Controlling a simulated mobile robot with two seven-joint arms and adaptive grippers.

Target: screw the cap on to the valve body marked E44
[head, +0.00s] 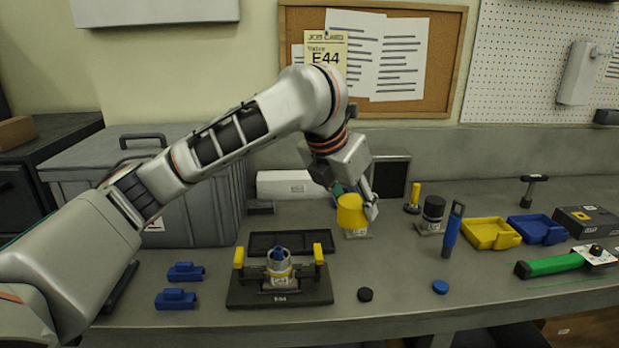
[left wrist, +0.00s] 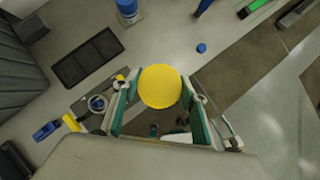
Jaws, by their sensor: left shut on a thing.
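The fixture also shows in the left wrist view, where the valve body (left wrist: 97,103) is lower left of the cap. My left gripper (head: 360,208) is shut on a yellow cap (head: 350,211), which appears held above the bench, right of and behind the valve body. The cap's round top (left wrist: 160,86) sits between the fingers. My right gripper is out of view.
A job card (head: 326,52) reads E44. Behind the held cap stands a labelled, blue-topped body (left wrist: 127,10). A black-topped one (head: 433,210) stands right of it. Loose black (head: 365,294) and blue (head: 440,287) caps lie in front. A blue upright tool (head: 453,230) stands at right.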

